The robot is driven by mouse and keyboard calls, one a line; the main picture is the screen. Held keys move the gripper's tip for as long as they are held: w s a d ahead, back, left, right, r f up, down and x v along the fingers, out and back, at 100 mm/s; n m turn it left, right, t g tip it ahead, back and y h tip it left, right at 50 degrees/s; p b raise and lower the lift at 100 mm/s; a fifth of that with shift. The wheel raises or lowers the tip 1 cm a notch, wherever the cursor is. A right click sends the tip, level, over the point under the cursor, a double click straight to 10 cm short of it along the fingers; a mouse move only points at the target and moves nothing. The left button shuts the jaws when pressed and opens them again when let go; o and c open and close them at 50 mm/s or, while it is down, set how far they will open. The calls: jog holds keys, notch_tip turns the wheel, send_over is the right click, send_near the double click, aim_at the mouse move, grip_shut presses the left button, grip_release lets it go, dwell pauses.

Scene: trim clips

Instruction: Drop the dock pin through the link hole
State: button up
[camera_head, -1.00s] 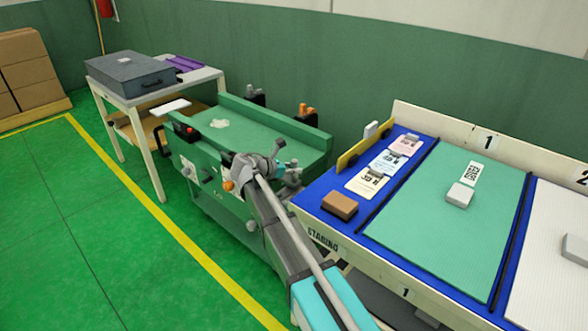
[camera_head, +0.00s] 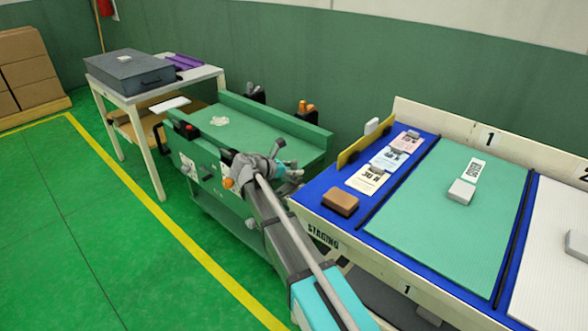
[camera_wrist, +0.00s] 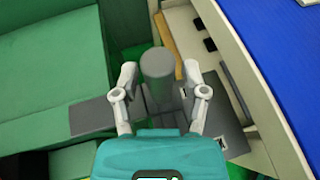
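A thick grey cylinder with a round top, which looks like the dock pin (camera_wrist: 157,62), stands between my two fingers in the wrist view. My gripper (camera_wrist: 160,72) is open, with a narrow gap on each side of the cylinder. A grey flat plate, probably the link (camera_wrist: 92,116), lies below and spreads to both sides. The link hole is hidden, so I cannot tell whether the cylinder is in it. In the head view my gripper (camera_head: 284,168) is at the gap between the green cart (camera_head: 255,122) and the staging bench (camera_head: 312,205).
The bench carries a brown block (camera_head: 340,201), tags (camera_head: 367,180) and a light block (camera_head: 461,191) on a green mat. A white table (camera_head: 150,92) with a grey case (camera_head: 130,72) stands beyond the cart. Green floor is free at the left.

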jog(key=shift+r, duration=0.2)
dwell(0.4)
notch_tip(320, 180, up, 12)
jog(key=p, duration=1.2)
dwell(0.8)
